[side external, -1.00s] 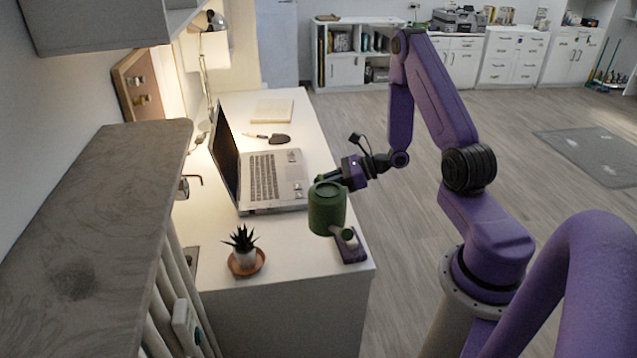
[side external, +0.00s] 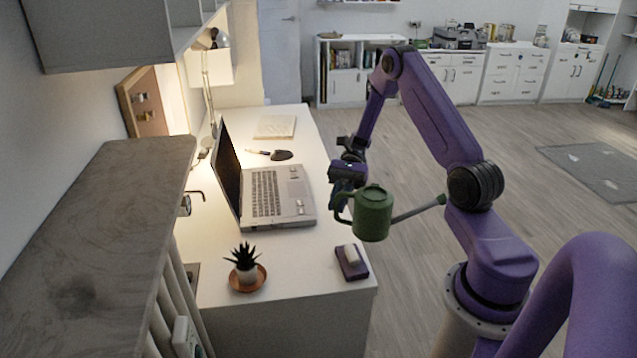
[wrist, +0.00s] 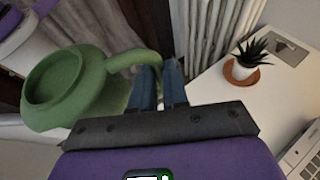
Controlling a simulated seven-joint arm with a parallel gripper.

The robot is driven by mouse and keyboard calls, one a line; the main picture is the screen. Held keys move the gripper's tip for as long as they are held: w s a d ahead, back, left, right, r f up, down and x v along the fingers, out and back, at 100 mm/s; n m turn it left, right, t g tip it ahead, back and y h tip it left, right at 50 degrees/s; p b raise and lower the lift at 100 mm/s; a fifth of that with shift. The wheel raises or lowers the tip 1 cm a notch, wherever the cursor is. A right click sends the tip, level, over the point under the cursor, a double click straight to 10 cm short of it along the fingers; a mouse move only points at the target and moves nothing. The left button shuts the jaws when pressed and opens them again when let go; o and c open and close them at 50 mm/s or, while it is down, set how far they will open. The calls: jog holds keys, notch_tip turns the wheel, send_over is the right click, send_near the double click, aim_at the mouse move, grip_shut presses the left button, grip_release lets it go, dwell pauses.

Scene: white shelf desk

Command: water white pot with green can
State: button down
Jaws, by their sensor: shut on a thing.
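The green can (side external: 372,214) hangs in the air at the desk's right edge in the side view, with its long spout pointing right, away from the plant. My gripper (side external: 343,205) is shut on the can's handle. In the wrist view my fingertips (wrist: 158,85) close on the handle of the green can (wrist: 75,88), whose body is at the left. The white pot (side external: 246,273) holds a spiky dark plant and stands on a terracotta saucer (side external: 262,284) near the desk's front left. The white pot also shows at the right of the wrist view (wrist: 242,69).
An open laptop (side external: 277,197) stands on the white desk behind the plant. A purple block with a white piece (side external: 351,262) lies near the front right corner. Desk between pot and block is clear.

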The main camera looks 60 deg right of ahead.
aim_at(373, 212)
jog(key=s+d+n+g+h, duration=0.1)
jog(key=s+n+g, duration=0.1)
jog(key=s+d+f+n+g+h, duration=0.1)
jog(key=s+n+g, duration=0.1)
jog(key=s, duration=0.1)
jog(key=s+d+f+n+g+h, duration=0.1)
jog(key=s+n+g+h, duration=0.1)
jog(key=g, duration=0.1)
jog(key=shift+s+d+f+n, duration=0.2)
jog(key=shift+s+d+n, duration=0.05)
jog(key=shift+s+n, duration=0.15)
jog(key=s+d+n+g+h, duration=0.3)
jog(key=s+d+n+h, duration=0.2)
jog(key=d+n+h, duration=0.7)
jog(key=w+d+n+t+h, duration=0.5)
jog(key=w+n+t+h, duration=0.45)
jog(key=n+t, duration=0.2)
jog(key=w+a+f+n+t+y, duration=0.6)
jog(key=w+a+n+t, duration=0.6)
jog(key=a+n+t, duration=0.2)
jog(key=shift+a+f+n, duration=0.25)
jog(key=shift+f+n, duration=0.45)
jog(key=shift+n, duration=0.05)
